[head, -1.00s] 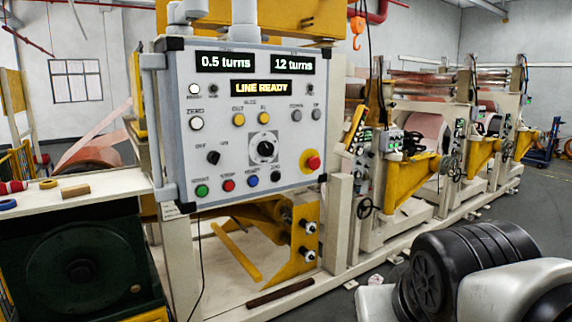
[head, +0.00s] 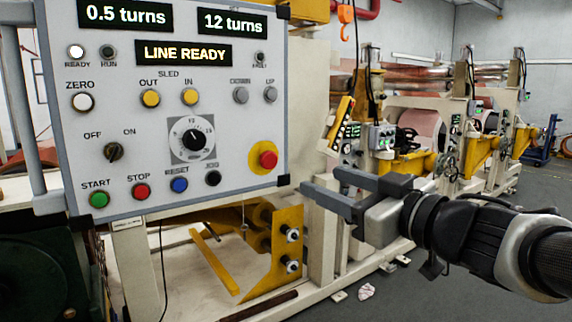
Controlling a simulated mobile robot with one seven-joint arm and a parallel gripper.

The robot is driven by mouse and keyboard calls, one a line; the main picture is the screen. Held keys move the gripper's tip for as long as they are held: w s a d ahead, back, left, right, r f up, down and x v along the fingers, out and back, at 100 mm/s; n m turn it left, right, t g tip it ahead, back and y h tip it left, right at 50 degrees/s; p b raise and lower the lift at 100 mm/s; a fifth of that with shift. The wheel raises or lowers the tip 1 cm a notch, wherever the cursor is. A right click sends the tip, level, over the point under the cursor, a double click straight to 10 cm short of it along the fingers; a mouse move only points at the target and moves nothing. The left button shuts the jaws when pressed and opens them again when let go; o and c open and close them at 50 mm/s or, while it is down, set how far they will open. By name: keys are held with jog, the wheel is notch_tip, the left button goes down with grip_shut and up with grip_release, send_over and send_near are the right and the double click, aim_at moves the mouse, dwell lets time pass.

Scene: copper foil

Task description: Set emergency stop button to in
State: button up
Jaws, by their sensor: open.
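The emergency stop button (head: 268,160) is a red mushroom head on a yellow round base at the lower right of the grey control panel (head: 60,150). It stands out from the panel. My gripper (head: 318,182) is to the right of the button and slightly below it in the picture, beyond the panel's right edge. Its two grey fingers point left and are apart, with nothing between them. No contact between the fingers and the button shows.
The panel also carries a green start button (head: 99,199), a red stop button (head: 141,191), a blue reset button (head: 179,185) and a central dial (head: 193,140). Displays above read 0.5 turns, 12 turns and LINE READY. Yellow machine frames (head: 275,255) stand below and behind.

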aim_at(271, 160)
jog(key=b+x, duration=0.1)
jog(key=x, duration=1.5)
jog(key=shift+w+a, duration=0.15)
jog(key=shift+c, duration=0.4)
